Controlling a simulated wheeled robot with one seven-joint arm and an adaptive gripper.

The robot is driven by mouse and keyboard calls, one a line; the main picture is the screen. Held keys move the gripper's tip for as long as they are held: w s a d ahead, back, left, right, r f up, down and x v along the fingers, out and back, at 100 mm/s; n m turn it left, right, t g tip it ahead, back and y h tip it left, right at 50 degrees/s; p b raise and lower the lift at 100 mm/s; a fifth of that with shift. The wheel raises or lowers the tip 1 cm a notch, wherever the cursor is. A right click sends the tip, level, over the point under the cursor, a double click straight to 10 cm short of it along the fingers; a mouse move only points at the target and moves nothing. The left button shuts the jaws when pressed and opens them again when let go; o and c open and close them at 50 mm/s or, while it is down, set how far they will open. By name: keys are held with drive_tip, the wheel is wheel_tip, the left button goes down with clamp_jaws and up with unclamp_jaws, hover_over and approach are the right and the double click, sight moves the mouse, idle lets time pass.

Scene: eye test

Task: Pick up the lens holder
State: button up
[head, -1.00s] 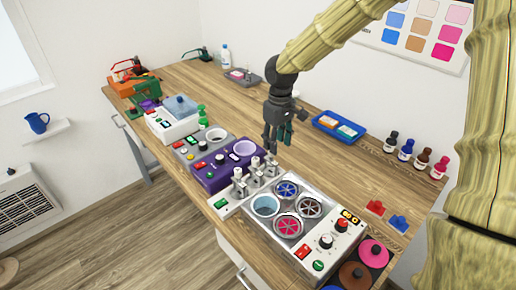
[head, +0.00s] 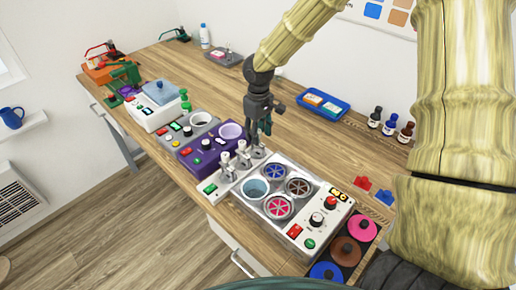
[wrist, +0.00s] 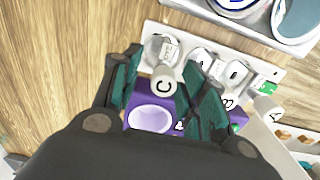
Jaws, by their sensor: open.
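The lens holders are grey metal pieces with round pale knobs, standing in a white rack (head: 205,197) in the head view. The nearest to my gripper is the lens holder marked C (wrist: 167,83) in the wrist view; its knob sits between my fingers. My gripper (head: 262,132) is open, pointing down over the far end of the rack. In the wrist view its dark green fingers (wrist: 165,72) lie either side of holder C, and I cannot tell whether they touch it.
A purple device (head: 203,158) with a lilac cup adjoins the rack. A white machine (head: 315,228) with several round wells stands on the other side. A blue tray (head: 322,105) and small bottles (head: 388,126) are behind on the wooden bench, which has clear room along its back.

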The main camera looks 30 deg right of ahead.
sight(257, 153)
drive_tip(key=shift+a+f+p, duration=0.15)
drive_tip(key=shift+f+p, duration=0.65)
drive_tip(key=shift+f, duration=1.55)
drive_tip(key=shift+s, duration=0.1)
clamp_jaws()
